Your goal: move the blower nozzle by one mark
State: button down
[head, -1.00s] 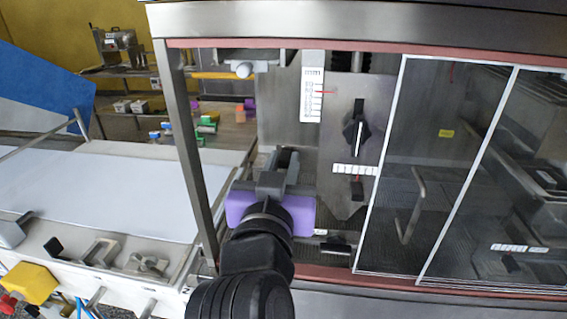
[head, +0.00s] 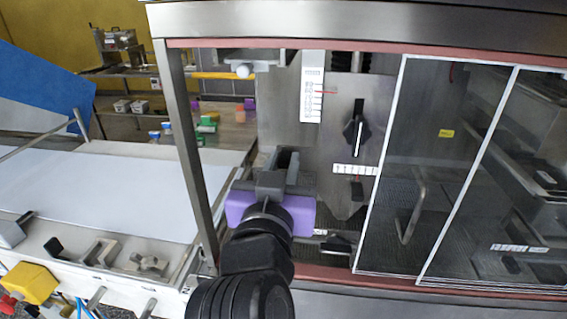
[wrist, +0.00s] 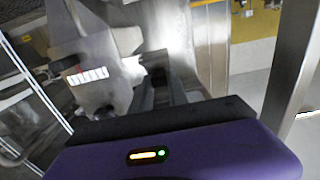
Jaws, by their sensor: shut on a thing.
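My gripper (head: 280,165) is in front of the steel panel, inside the machine's open bay, left of the adjusting plate (head: 340,120). It is shut on a dark grey part; its own fingers hide most of that part, and I cannot tell whether it belongs to the blower nozzle. In the wrist view my fingers (wrist: 165,85) are dark and partly hidden. A black knob (head: 356,132) sits on the plate, apart from my gripper. An upright scale (head: 312,90) has a red pointer beside it. A small level scale (head: 353,169) also shows in the wrist view (wrist: 88,75).
Clear sliding doors (head: 437,170) close the bay's right side. A steel post (head: 190,150) stands left of my gripper. A yellow bar (head: 215,75) is above. A white belt (head: 90,190) lies to the left, with a yellow block (head: 30,283) at its front.

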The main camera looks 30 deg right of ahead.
jog(key=shift+f+b, duration=0.55)
jog(key=shift+b, duration=0.25)
jog(key=c, duration=1.3)
grip_release()
jog(key=shift+b+v, duration=0.7)
jog(key=shift+v, duration=3.25)
